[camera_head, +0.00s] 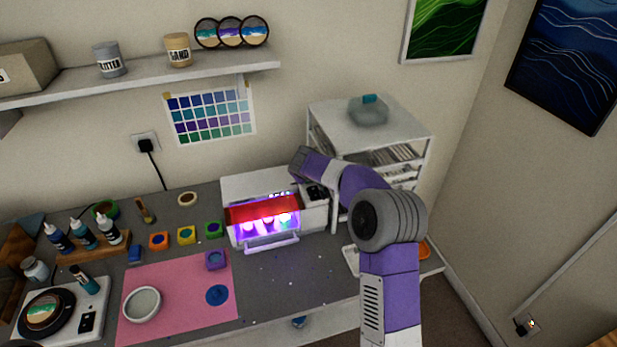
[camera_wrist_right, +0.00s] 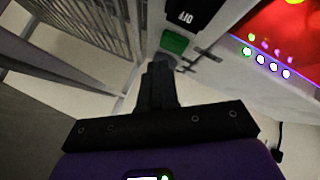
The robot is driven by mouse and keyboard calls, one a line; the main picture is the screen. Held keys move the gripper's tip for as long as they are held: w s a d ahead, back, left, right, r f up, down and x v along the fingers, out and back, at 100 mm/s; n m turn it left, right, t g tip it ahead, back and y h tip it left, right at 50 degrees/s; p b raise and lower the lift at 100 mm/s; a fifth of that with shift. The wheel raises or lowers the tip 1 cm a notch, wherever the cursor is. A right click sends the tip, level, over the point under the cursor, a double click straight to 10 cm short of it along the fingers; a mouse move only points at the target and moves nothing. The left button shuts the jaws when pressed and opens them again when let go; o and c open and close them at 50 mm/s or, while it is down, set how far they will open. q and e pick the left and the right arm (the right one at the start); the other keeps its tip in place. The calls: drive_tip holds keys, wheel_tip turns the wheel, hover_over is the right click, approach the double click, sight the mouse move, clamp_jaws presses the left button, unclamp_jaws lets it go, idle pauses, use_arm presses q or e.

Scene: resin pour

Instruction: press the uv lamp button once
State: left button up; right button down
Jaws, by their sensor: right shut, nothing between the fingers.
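The UV lamp (camera_head: 274,215) is a white box on the grey desk. Its red front window is tilted and purple light glows inside, over several small items. In the right wrist view, a green button (camera_wrist_right: 174,42) sits on the lamp's pale panel beside a dark label that reads upside down, apparently "OFF". My right gripper (camera_wrist_right: 161,68) is shut and empty, its fingertips just short of the green button in the picture. Whether they touch the panel I cannot tell. In the head view my right arm reaches over the lamp's right end and the fingertips are hidden. My left gripper is not in view.
A white shelf unit (camera_head: 372,118) stands close behind and right of the lamp. A pink mat (camera_head: 185,275) with a white round dish (camera_head: 142,304) lies to the left. Small coloured pots and bottles stand further left. The desk in front of the lamp is mostly clear.

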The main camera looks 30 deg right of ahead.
drive_tip(key=shift+r+p, duration=1.75)
drive_tip(key=shift+r, duration=0.8)
drive_tip(key=shift+f, duration=0.1)
drive_tip(key=shift+a, duration=0.1)
